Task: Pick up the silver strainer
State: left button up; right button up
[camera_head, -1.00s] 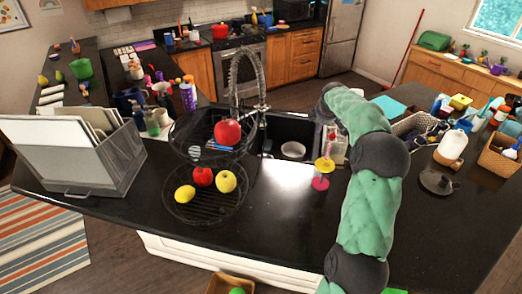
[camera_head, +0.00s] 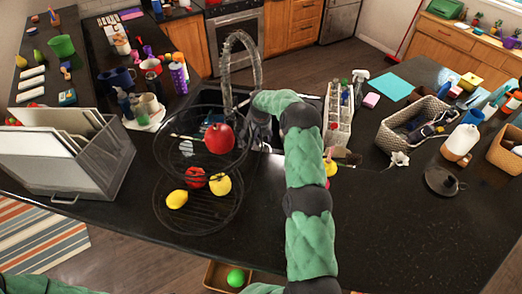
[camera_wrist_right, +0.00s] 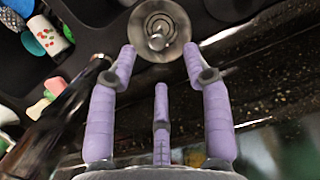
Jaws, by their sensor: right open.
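The silver strainer (camera_wrist_right: 158,28) is a round metal disc with a raised knob in its middle. My left gripper is not in view.
A tall faucet (camera_head: 227,72) and a two-tier wire fruit basket (camera_head: 160,212) with a red apple (camera_head: 219,138) stand left of my right arm. A bottle caddy (camera_head: 339,128) is close on its right. The front right counter is mostly clear.

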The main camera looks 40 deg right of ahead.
jog(key=f, duration=0.2)
jog(key=shift+w+d+f, duration=0.2)
jog(key=shift+d+f, duration=0.05)
jog(key=shift+f, duration=0.05)
jog(key=shift+a+f, duration=0.1)
jog(key=shift+f, duration=0.35)
jog(key=shift+w+f+p, duration=0.15)
jog(key=shift+f+p, duration=0.2)
jog(key=shift+f, duration=0.75)
jog(key=shift+w+f+p, duration=0.1)
jog(key=shift+f+p, duration=0.2)
jog(key=shift+f, duration=0.75)
grip_shut()
